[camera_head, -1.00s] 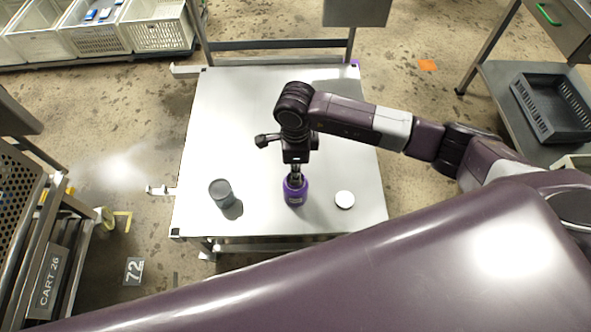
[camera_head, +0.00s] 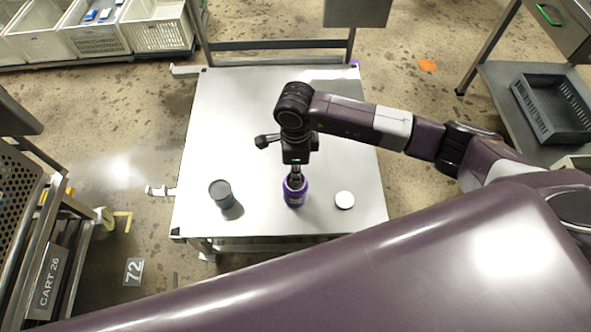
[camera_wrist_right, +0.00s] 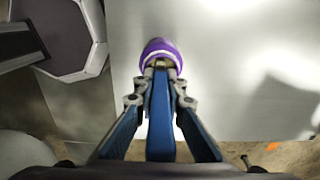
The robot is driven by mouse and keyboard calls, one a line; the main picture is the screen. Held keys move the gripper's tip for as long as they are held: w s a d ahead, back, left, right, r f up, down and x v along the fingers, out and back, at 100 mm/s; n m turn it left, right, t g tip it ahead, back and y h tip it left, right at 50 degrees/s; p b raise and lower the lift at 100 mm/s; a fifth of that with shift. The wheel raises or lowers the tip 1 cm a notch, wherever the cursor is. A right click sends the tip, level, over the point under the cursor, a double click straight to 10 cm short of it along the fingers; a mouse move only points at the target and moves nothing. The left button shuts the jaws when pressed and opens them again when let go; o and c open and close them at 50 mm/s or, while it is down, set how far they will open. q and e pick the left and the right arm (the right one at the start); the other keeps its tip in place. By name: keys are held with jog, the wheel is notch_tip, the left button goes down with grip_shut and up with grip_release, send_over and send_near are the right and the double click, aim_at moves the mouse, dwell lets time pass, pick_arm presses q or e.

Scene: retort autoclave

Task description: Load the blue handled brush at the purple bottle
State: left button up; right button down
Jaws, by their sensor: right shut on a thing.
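The purple bottle (camera_head: 296,196) stands upright on the pale table (camera_head: 240,110), near its front edge. My right gripper (camera_head: 295,180) points down directly over the bottle's top. In the right wrist view, my right gripper (camera_wrist_right: 160,85) is shut on the blue handled brush (camera_wrist_right: 160,125), whose blue handle runs between the fingers toward the purple bottle (camera_wrist_right: 160,50). The brush's far end is hidden at the bottle's mouth, so I cannot tell how deep it sits. My left gripper is out of view.
A grey cup (camera_head: 221,191) stands left of the bottle and a round white lid (camera_head: 344,199) lies to its right. The back and left of the table are clear. A black crate (camera_head: 552,108) sits on a shelf at right, and white baskets (camera_head: 160,27) stand at back left.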

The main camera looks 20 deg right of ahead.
jog(key=shift+r+p, duration=1.9)
jog(key=shift+r, duration=1.5)
